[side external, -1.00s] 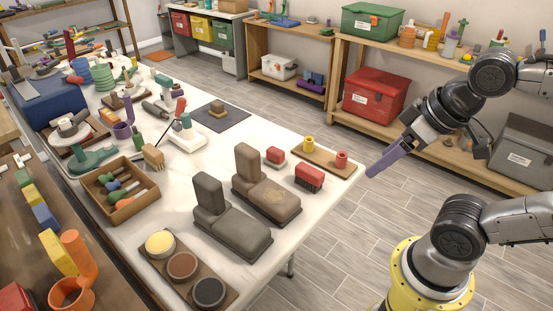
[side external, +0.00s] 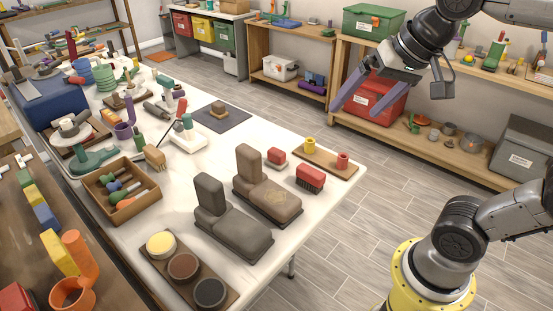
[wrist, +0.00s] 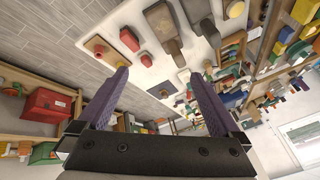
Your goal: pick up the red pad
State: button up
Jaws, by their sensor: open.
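Two red objects lie near the right end of the white table. One is a small red block with a pale underside (side external: 276,155), which looks like the red pad; it also shows in the wrist view (wrist: 146,58). The other is a larger red brush with dark bristles (side external: 310,176), also in the wrist view (wrist: 129,40). My gripper (side external: 350,108) is open and empty, raised beyond the table's far right edge, apart from both. Its two purple fingers (wrist: 158,73) spread wide in the wrist view.
A wooden board (side external: 325,164) with a yellow and a red knob lies just behind the red objects. Two grey-brown L-shaped blocks (side external: 265,195) stand to their left. A tray of round pads (side external: 207,290) is at the front. Shelves with boxes line the back.

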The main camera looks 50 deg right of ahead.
jog(key=w+d+r+m, duration=0.1)
jog(key=w+r+m, duration=0.15)
jog(key=w, duration=0.45)
jog(key=m+g, duration=0.5)
jog(key=m, duration=0.3)
send_over(277, 151)
jog(key=a, duration=0.1)
notch_tip(277, 151, down, 20)
jog(key=shift+g, duration=0.5)
jog(key=f, duration=0.8)
jog(key=d+f, duration=0.1)
jog(key=f, duration=0.4)
jog(key=shift+w, duration=0.1)
jog(key=shift+f, duration=2.85)
jog(key=shift+c, duration=0.2)
